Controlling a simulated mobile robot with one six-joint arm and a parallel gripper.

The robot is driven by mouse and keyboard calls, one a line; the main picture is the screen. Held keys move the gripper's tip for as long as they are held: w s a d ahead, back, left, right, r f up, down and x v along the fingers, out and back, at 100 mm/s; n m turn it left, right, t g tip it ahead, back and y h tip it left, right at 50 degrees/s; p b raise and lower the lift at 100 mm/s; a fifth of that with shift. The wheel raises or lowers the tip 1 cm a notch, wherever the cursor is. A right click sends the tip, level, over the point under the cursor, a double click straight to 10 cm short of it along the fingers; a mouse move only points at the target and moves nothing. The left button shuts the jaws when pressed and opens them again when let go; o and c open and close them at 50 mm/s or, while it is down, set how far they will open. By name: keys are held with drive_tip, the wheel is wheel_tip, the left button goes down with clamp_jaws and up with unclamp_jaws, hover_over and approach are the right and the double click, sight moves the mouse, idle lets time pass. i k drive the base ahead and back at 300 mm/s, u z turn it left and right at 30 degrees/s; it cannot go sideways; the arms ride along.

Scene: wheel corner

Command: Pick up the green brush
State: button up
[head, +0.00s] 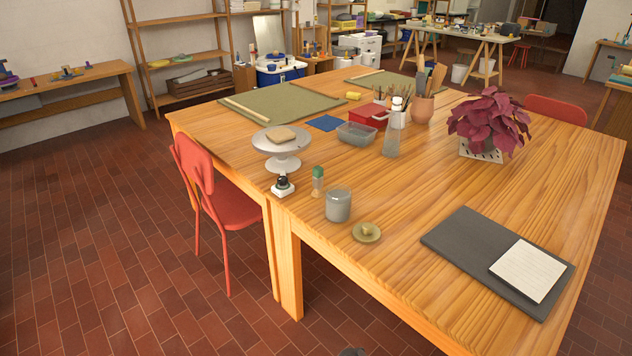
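A small upright item with a green top and a tan lower part (318,181) stands near the left front edge of the wooden table (440,215). It looks like the green brush, but it is too small to tell bristles from handle. It stands between a small white and black object (283,186) on its left and a grey lidless-looking jar (338,204) on its right, apart from the jar. My gripper is not recognisable in the head view. Only a small dark shape shows at the bottom edge, and I cannot tell what it is.
A white turntable (283,160) bearing a tan slab stands behind the brush. A small olive dish (366,232) and a dark board (470,245) with white paper lie to the right. A red chair (225,200) stands at the table's left side. Floor in front is clear.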

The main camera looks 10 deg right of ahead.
sight(317, 171)
drive_tip(key=z, duration=0.05)
drive_tip(key=k, duration=0.65)
drive_tip(key=u, duration=0.5)
drive_tip(key=i, duration=0.65)
drive_tip(key=u, duration=0.6)
drive_tip(key=i, duration=1.05)
drive_tip(key=u, duration=0.05)
